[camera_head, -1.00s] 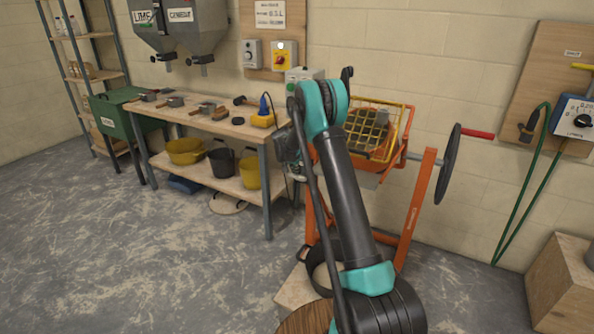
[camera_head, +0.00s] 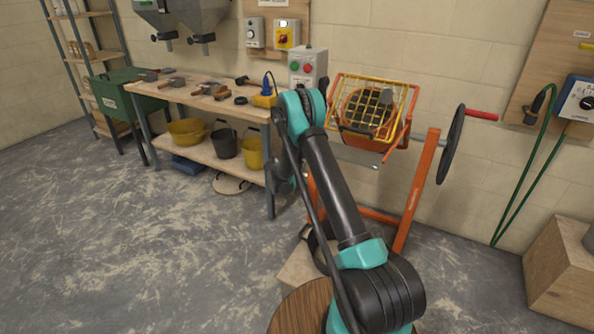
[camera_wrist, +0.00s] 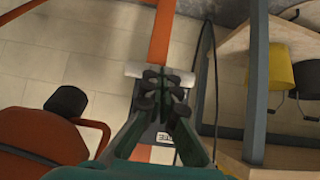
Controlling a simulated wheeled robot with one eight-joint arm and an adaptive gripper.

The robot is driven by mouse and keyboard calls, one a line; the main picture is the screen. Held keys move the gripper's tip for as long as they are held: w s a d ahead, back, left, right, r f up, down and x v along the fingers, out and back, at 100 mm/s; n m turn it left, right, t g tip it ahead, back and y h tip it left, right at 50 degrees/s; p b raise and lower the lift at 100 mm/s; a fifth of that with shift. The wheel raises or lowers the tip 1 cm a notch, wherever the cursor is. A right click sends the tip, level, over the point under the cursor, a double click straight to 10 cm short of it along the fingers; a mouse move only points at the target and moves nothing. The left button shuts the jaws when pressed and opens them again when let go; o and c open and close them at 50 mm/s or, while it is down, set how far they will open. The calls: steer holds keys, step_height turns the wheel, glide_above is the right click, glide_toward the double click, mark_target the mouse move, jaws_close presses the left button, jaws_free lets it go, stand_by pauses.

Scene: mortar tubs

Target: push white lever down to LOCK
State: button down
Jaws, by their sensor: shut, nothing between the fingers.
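A short white bar (camera_wrist: 134,71), seemingly the white lever, lies across the wrist view, its middle hidden behind my fingertips. My gripper (camera_wrist: 163,78) is shut and empty, overlapping the bar in the picture. I cannot tell whether it touches it. A grey plate with partly hidden lettering (camera_wrist: 166,138) shows below the fingers; no LOCK mark is readable. In the head view my arm covers the lever area. The orange mixer frame (camera_head: 417,190) stands behind the arm, and the drum with its yellow guard (camera_head: 345,95) is tilted toward me.
The mixer drum (camera_wrist: 38,132) is close at left in the wrist view. A workbench (camera_head: 205,92) stands left of the mixer, with yellow (camera_wrist: 265,80) and black buckets on its lower shelf. A black handwheel (camera_head: 451,150) is right of the frame. Floor at left is clear.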

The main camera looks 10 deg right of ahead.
steer(key=shift+w+d+f, duration=0.15)
steer(key=shift+w+f, duration=0.05)
steer(key=shift+f, duration=0.65)
